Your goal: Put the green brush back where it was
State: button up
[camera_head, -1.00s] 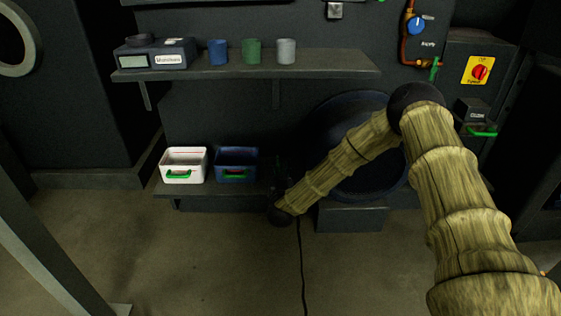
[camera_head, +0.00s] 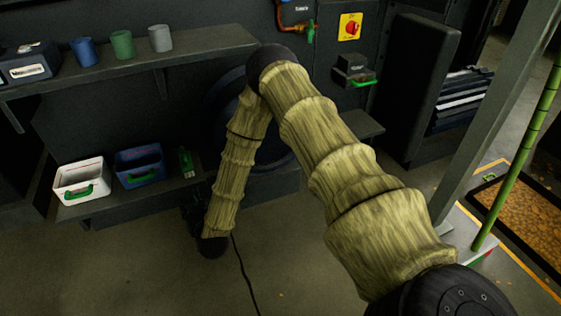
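I cannot make out a brush for certain. A small upright green object (camera_head: 186,162) stands at the right end of the lower shelf, beside the blue bin; it looks more like a bottle. A long, thin green pole (camera_head: 513,140) leans at the right, and whether a brush head is on it cannot be told. My arm reaches forward and bends down. My gripper (camera_head: 192,205) is a small dark shape near the arm's lower end, by the shelf's front. It is against a dark background, and its fingers are not clear.
A white bin (camera_head: 82,178) and a blue bin (camera_head: 140,165) sit on the lower shelf (camera_head: 100,207). Blue, green and grey cups stand on the upper shelf (camera_head: 205,46). A grey post (camera_head: 497,110) rises at the right. A cable crosses the open floor (camera_head: 140,265).

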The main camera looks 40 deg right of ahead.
jog(key=s+a+f+n+g+y, duration=0.15)
jog(key=s+f+g, duration=0.25)
jog(key=s+f, duration=0.55)
jog(key=s+a+f+n+g+y, duration=0.15)
jog(key=s+f+g, duration=0.25)
jog(key=s, duration=1)
jog(key=s+d+g, duration=0.3)
jog(key=s, duration=0.8)
jog(key=s+d+g+h, duration=0.1)
jog(key=s+d+g, duration=0.3)
jog(key=s, duration=0.7)
